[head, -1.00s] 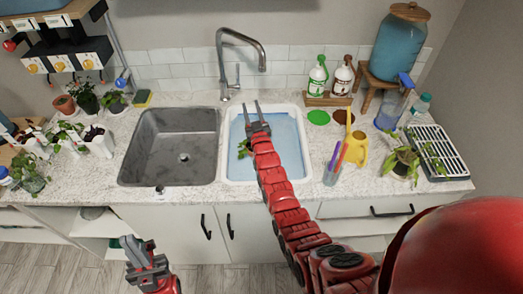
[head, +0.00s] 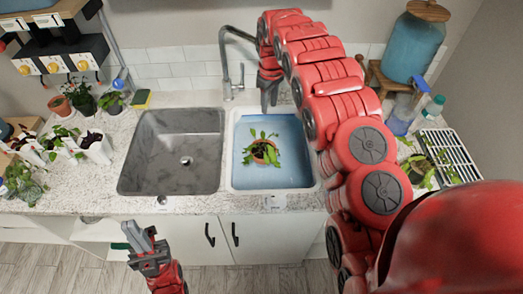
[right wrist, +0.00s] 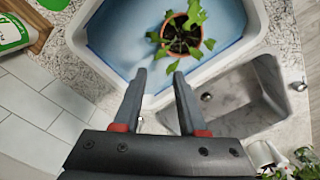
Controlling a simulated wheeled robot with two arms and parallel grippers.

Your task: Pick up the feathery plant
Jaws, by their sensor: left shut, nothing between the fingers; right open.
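A plant with green lobed leaves in a terracotta pot (head: 262,151) stands in the blue-bottomed right basin (head: 235,180). It also shows in the right wrist view, its pot (right wrist: 183,42) beyond my fingers. I cannot tell for sure that this is the feathery plant. My right gripper (head: 268,104) is above the back of that basin, behind the plant and apart from it. In the right wrist view its fingers (right wrist: 160,74) are open with nothing between them. My left gripper (head: 138,236) is shut and empty, low in front of the cabinets.
Several potted plants (head: 62,137) stand on the left of the counter. An empty grey sink (head: 180,150) adjoins the basin. The faucet (head: 228,75) rises close to my right arm. Another plant (head: 418,168) and a rack (head: 455,160) are at the right, partly hidden by my arm.

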